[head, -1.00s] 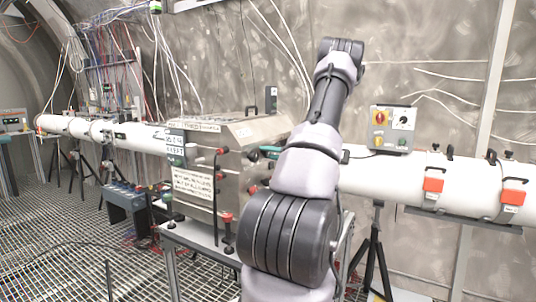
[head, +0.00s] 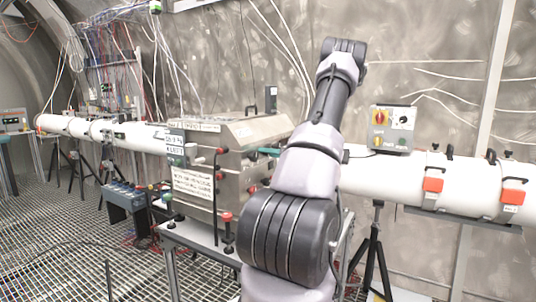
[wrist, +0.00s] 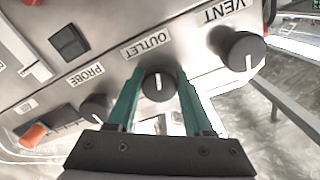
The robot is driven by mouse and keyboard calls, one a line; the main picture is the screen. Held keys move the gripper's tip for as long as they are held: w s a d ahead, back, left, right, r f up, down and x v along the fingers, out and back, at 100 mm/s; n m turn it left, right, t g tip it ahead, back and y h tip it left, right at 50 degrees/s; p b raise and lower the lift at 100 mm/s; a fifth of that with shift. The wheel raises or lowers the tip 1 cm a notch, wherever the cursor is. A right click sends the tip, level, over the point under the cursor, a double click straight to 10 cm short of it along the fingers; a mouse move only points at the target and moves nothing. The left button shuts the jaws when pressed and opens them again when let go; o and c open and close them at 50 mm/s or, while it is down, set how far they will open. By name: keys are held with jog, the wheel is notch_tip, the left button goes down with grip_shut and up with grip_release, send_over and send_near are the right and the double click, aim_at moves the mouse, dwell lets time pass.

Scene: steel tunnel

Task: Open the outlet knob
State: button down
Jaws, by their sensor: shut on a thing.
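The outlet knob (wrist: 158,86) is a round black knob with a white line, below the "OUTLET" label (wrist: 146,45) on a steel panel in the wrist view. The white line runs nearly straight up and down in the picture. My gripper (wrist: 160,76) has green fingers, one on each side of this knob, and is shut on it. In the head view my arm hides the knob and most of the gripper. A bit of green finger (head: 268,151) shows beside the steel box (head: 235,150).
The vent knob (wrist: 242,51) is right of the outlet knob, and the probe knob (wrist: 96,107) is left. A black square switch (wrist: 69,41) and an orange switch (wrist: 33,135) are farther left. A white pipe (head: 400,180) runs beside the box.

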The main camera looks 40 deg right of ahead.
jog(key=shift+f, duration=0.15)
jog(key=shift+c, duration=1.5)
grip_release()
jog(key=v, duration=1.1)
